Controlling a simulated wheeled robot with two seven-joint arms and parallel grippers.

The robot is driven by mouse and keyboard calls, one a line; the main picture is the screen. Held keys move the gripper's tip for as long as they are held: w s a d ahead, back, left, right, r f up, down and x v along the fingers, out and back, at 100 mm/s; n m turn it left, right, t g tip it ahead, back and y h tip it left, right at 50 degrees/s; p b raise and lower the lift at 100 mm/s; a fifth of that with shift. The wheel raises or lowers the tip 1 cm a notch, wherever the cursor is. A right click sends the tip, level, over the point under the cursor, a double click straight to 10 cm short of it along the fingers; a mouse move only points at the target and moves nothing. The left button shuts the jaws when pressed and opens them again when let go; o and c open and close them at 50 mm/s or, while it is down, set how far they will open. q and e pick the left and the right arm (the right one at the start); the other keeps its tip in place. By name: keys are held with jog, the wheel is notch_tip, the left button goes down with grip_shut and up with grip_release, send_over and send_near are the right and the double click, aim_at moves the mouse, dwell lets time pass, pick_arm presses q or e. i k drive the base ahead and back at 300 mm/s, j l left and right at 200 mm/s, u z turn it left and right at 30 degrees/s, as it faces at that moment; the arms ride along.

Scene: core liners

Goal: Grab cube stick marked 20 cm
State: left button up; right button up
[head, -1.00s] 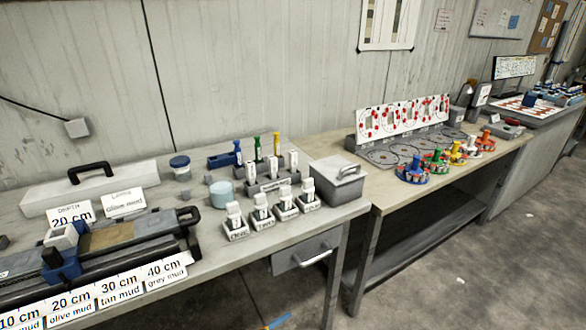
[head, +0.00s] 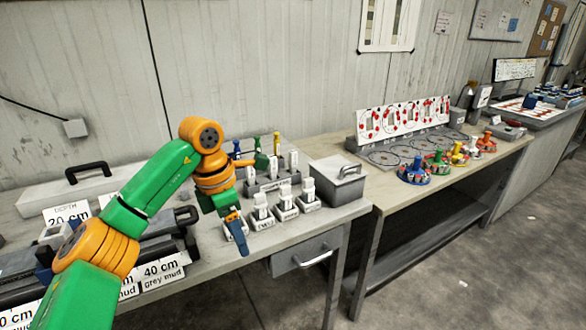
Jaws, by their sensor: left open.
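White cube sticks stand upright in labelled white bases in a row near the front edge of the left table: one (head: 262,207), a second (head: 285,198) and a third (head: 308,190). A leftmost one is mostly hidden behind my left gripper (head: 239,243). The markings on the sticks are too small to read, so I cannot tell which says 20 cm. My left gripper is open and points down, in front of the leftmost stick; contact cannot be told. A "20 cm" depth sign (head: 67,213) stands at the left, partly covered by my arm. My right gripper is not in view.
A rack with several white sticks (head: 268,183) stands behind the row. A grey lidded box (head: 338,181) is to its right. The core liner tray (head: 155,251) lies at the left behind my arm.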

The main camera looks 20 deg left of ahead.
aim_at(292, 154)
jog(key=i+j, duration=0.1)
jog(key=i, duration=0.65)
jog(key=i+j, duration=0.1)
jog(key=i, duration=0.65)
